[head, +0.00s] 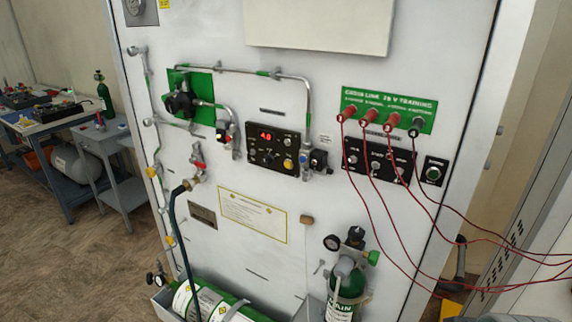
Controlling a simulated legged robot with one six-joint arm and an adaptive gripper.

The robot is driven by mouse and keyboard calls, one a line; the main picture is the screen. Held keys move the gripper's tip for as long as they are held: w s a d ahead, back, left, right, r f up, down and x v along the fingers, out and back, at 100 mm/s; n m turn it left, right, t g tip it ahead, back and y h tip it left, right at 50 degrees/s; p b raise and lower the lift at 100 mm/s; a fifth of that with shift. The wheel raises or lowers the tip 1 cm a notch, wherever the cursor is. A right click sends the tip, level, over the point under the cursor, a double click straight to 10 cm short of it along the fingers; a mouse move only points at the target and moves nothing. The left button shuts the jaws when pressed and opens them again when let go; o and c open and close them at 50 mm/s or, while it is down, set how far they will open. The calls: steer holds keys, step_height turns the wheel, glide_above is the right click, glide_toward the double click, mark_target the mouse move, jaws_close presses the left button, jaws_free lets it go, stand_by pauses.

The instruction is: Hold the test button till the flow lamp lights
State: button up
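A black control box (274,149) on the white panel has a red lit display (266,136) reading about 4.0. It carries a dark knob, small controls and a round yellow part (288,164) at its lower right. The labels are too small to read, so I cannot tell which part is the test button or the flow lamp. I see no clearly lit lamp besides the display. My gripper is not in view.
Red leads (372,215) loop from a green terminal board (390,108) across the lower right. Green cylinders (347,297) stand or lie along the panel's foot. A dark hose (176,240) hangs left. Pipes and valves jut from the panel. Floor (90,265) is open at left.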

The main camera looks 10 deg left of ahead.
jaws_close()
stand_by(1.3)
